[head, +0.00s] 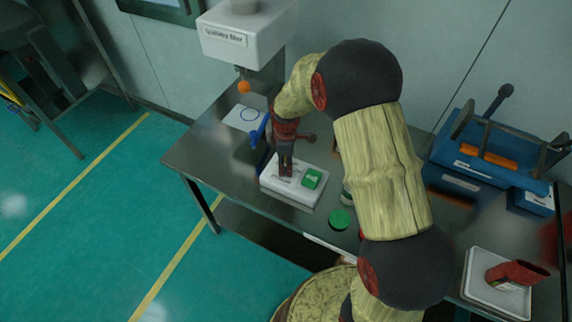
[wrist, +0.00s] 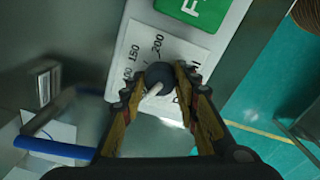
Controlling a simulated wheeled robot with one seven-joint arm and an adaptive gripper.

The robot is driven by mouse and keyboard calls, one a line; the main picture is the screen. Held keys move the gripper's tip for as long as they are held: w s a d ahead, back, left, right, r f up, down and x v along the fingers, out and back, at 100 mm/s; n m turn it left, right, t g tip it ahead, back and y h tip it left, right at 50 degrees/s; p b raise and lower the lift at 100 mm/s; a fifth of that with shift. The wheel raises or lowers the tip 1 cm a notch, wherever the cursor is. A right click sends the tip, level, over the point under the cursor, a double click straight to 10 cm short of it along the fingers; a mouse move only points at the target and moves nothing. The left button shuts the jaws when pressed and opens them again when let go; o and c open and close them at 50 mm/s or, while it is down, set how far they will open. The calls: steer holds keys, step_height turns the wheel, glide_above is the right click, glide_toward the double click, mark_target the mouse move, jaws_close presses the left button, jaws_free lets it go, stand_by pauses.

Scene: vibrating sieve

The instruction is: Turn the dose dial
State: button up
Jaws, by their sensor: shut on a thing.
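The dose dial (wrist: 159,74) is a dark round knob with a pale pointer, on a white control panel with printed numbers such as 150 and 200 around it. My gripper (wrist: 160,90) has its two fingers on either side of the knob and is shut on it. In the head view my gripper (head: 286,172) points down onto the left part of the white panel (head: 291,200), and the dial itself is hidden there. The pointer lies below the knob in the wrist view, toward the lower left; which number it marks I cannot tell.
A green button (head: 312,178) sits on the panel beside the dial. A white dispenser (head: 240,35) with an orange tip stands behind, above a white pad (head: 245,117).

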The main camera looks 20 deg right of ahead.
steer(key=o, duration=1.2)
steer(key=shift+c, duration=0.2)
step_height(320, 180, up, 12)
stand_by(0.5)
